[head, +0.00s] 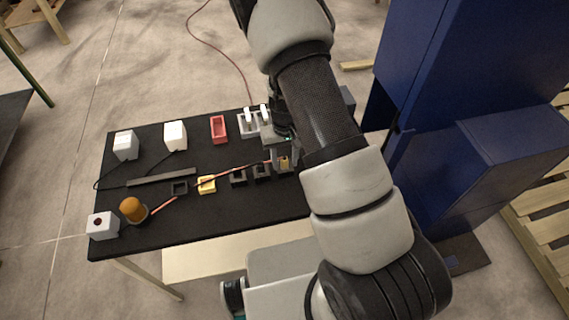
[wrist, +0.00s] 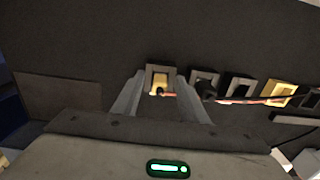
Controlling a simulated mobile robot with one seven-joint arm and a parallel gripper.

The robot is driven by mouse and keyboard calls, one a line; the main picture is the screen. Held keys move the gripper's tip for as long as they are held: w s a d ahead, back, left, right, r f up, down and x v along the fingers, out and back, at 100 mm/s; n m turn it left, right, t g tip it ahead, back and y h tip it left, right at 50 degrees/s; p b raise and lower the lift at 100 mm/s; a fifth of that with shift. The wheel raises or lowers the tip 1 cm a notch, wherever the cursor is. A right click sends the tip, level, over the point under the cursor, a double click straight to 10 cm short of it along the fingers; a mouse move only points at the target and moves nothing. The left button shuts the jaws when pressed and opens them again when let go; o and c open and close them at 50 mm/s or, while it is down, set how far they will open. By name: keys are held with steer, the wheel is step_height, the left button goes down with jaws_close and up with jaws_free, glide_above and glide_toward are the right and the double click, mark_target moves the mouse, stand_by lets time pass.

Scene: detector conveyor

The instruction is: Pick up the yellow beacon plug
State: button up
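The yellow beacon plug (wrist: 159,82) sits in a dark square frame in the wrist view, with an orange-red cable at its near side. In the head view the plug (head: 285,163) is a small yellow patch under my wrist, partly hidden by my gripper. My gripper (wrist: 160,86) is open, with one finger to the left and one to the right of the plug and its frame. Gaps show between the fingers and the plug. The exact height of the fingertips is hard to tell.
Dark sockets (head: 238,178) and a yellow socket (head: 207,184) stand in a row left of the plug. An orange beacon (head: 132,208) and a white button box (head: 103,225) are at the front left. A red tray (head: 219,129) lies behind. A blue cabinet (head: 430,70) rises right.

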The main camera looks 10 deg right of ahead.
jaws_close()
